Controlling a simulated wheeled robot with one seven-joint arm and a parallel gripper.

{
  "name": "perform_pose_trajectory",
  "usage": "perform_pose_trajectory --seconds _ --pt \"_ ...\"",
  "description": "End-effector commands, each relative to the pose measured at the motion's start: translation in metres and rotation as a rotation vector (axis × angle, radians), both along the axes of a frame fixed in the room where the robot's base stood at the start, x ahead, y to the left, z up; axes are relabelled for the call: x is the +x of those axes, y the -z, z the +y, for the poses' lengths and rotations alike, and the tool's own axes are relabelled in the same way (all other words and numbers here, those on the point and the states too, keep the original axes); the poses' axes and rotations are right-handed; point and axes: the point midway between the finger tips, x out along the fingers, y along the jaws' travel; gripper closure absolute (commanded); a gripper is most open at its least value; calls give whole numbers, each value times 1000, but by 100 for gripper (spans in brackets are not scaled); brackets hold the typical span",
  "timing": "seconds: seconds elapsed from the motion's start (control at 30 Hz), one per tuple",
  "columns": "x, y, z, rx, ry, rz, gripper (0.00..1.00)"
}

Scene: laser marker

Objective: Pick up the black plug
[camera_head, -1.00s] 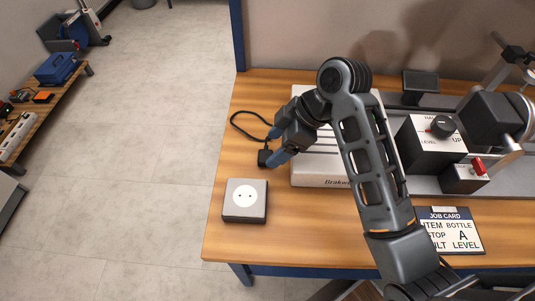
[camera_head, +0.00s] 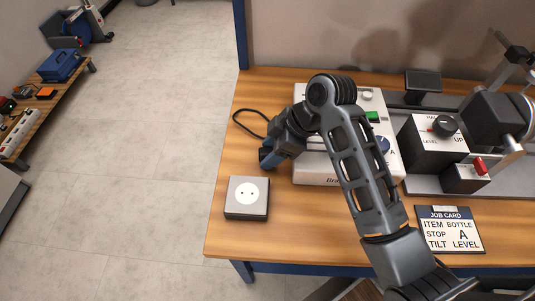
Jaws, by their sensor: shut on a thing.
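Only a small dark part of the plug shows at the fingertips. Its black cable (camera_head: 237,118) loops behind the gripper on the bench and runs toward the machine. I cannot tell whether the plug is clear of the bench top.
A socket box (camera_head: 247,199) with a round white face lies in front of my gripper, near the bench's left edge. The white machine (camera_head: 312,172) stands close on the right, partly behind my arm. A job card (camera_head: 450,230) lies at the right front. Bare wood (camera_head: 300,225) shows between.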

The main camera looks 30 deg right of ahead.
Motion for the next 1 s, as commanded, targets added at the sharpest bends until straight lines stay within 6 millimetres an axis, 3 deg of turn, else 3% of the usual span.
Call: perform_pose_trajectory --seconds 0.43,0.7,1.0 --pt "1 -7 0 0 1 -2 74" --pt "1 -45 -2 -2 0 -6 75" --pt "-26 -86 -68 -1 6 -4 75"
